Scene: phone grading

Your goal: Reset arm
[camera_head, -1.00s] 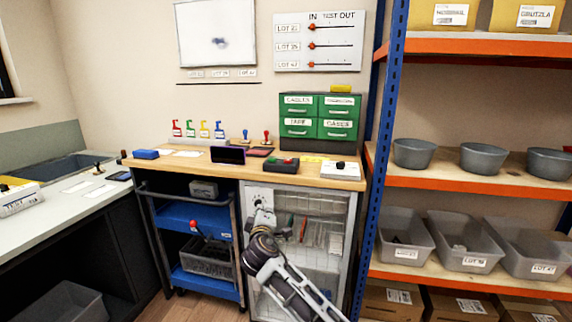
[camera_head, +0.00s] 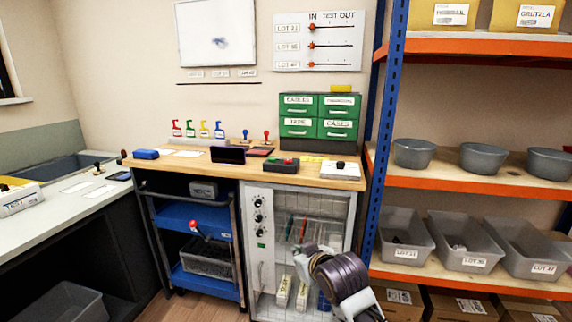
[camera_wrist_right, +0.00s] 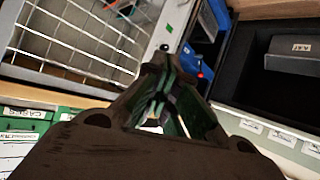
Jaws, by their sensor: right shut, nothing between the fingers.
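My right arm comes in from the bottom of the head view, in front of the white cabinet (camera_head: 259,270) below the workbench. My right gripper (camera_head: 304,255) is at its upper left end and shows small. The right wrist view shows its fingers (camera_wrist_right: 163,92) close up, drawn together with no object held. Part of a wire-mesh panel (camera_wrist_right: 85,40) lies beyond the fingers in that view. My left gripper is not in view.
A blue-posted shelf (camera_head: 386,120) with grey bins stands close to the right of my arm. A cart (camera_head: 197,285) stands left of the cabinet.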

